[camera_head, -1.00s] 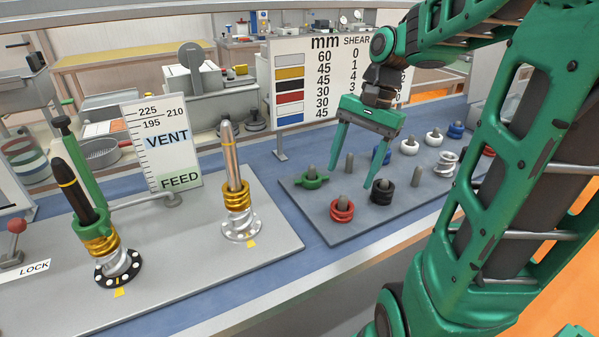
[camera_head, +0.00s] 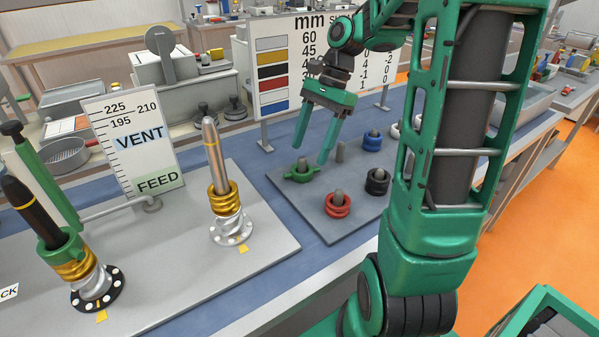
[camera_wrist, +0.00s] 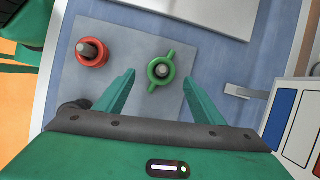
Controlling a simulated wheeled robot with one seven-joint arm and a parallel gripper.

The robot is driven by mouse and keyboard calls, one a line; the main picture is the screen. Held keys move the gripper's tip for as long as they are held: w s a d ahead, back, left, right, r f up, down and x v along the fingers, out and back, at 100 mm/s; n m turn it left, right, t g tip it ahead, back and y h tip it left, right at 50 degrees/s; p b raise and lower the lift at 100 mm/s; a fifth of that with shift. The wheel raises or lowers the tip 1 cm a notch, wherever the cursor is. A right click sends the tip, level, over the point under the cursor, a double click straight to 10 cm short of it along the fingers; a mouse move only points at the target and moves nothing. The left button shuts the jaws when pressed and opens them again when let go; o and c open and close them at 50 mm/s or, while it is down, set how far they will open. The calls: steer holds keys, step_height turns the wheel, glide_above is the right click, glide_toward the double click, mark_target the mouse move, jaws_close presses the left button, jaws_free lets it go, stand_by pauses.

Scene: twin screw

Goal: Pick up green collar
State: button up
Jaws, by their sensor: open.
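The green collar (camera_head: 302,173) is a ring with two small wings, seated around a grey peg on the grey peg plate (camera_head: 318,224). It also shows in the wrist view (camera_wrist: 161,70), ahead of and between the line of my two fingers. My gripper (camera_head: 328,155) is open and empty, pointing down above the plate, close to the green collar's right side in the head view. In the wrist view my gripper (camera_wrist: 160,84) has its fingers spread wide on either side, with the collar beyond them. I see no contact with the collar.
A red collar (camera_head: 338,205) sits on a peg near the collar, with black (camera_head: 377,182) and blue (camera_head: 372,141) ones to the right. A bare peg (camera_head: 340,152) stands close by. The chart sign (camera_head: 290,70) stands behind. Another green collar (camera_head: 62,246) is on the left black-rod assembly.

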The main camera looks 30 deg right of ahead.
mark_target(304, 162)
steer(key=shift+w+x, duration=0.15)
steer(key=shift+x, duration=1.2)
steer(key=shift+w+x, duration=0.15)
steer(key=shift+x, duration=1.2)
steer(key=c, duration=1.2)
